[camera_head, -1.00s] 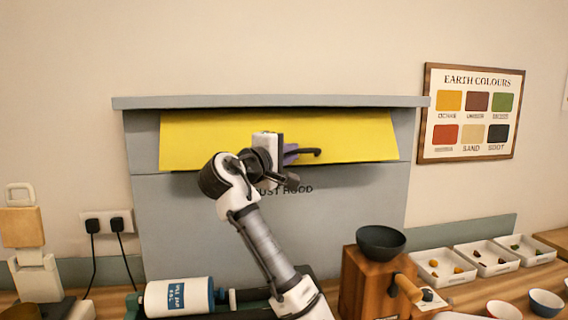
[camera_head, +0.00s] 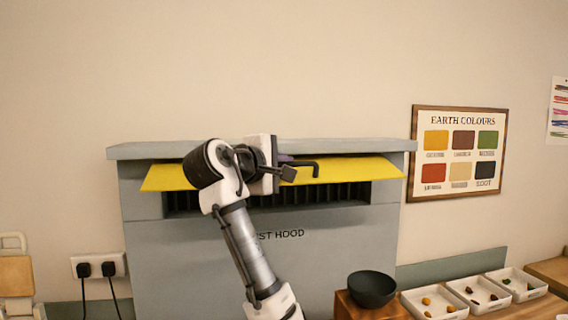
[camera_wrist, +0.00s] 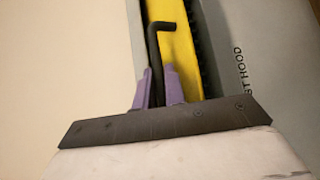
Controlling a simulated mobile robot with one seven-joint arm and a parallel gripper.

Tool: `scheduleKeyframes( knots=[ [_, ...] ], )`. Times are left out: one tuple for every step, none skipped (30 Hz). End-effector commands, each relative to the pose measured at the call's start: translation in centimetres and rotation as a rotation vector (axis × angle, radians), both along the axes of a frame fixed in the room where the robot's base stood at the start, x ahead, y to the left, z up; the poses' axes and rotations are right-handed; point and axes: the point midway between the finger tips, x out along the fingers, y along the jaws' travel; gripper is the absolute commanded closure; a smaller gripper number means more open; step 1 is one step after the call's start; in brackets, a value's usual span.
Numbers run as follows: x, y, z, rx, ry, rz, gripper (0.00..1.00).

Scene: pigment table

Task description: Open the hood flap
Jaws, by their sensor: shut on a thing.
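The yellow hood flap (camera_head: 345,169) is swung up and outward under the top ledge of the grey dust hood (camera_head: 160,240). Dark slats of a grille (camera_head: 340,192) show in the opening below it. A black bar handle (camera_head: 305,165) is on the flap; its bent end shows in the wrist view (camera_wrist: 163,27). My gripper (camera_head: 284,163) is at the handle in front of the flap. In the wrist view, its purple fingers (camera_wrist: 158,88) are shut on the handle. My arm hides part of the flap and the lettering.
A dark bowl (camera_head: 372,289) sits on a wooden block at the lower right, beside white trays (camera_head: 480,292) of pigment lumps. Two black plugs (camera_head: 97,268) are in a wall socket at left. An earth colours chart (camera_head: 457,153) hangs at right. The wall above the hood is clear.

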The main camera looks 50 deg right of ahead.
Motion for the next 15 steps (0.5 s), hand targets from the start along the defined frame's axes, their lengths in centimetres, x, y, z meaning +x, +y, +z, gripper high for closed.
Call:
scheduleKeyframes(
  knots=[
    [0.35, -0.02, -0.04, 0.005, 0.009, 0.008, 1.00],
    [0.35, -0.02, -0.04, 0.007, 0.012, 0.008, 1.00],
    [0.35, -0.02, -0.06, 0.008, 0.014, 0.008, 1.00],
    [0.36, -0.02, -0.08, 0.009, 0.015, 0.008, 1.00],
    [0.35, -0.02, -0.10, 0.010, 0.015, 0.008, 1.00],
    [0.35, -0.02, -0.12, 0.010, 0.015, 0.008, 1.00],
    [0.36, -0.03, -0.13, 0.010, 0.015, 0.008, 1.00],
    [0.36, -0.02, -0.14, 0.010, 0.015, 0.008, 1.00],
    [0.36, -0.02, -0.15, 0.010, 0.015, 0.008, 1.00],
    [0.36, -0.03, -0.16, 0.011, 0.015, 0.007, 1.00],
    [0.37, -0.03, -0.16, 0.010, 0.015, 0.008, 1.00],
    [0.36, -0.03, -0.17, 0.011, 0.015, 0.007, 1.00],
    [0.36, -0.03, -0.17, 0.011, 0.015, 0.007, 1.00],
    [0.37, -0.04, -0.18, 0.011, 0.015, 0.007, 0.87],
    [0.36, -0.03, -0.18, 0.010, 0.015, 0.008, 0.82]
  ],
)
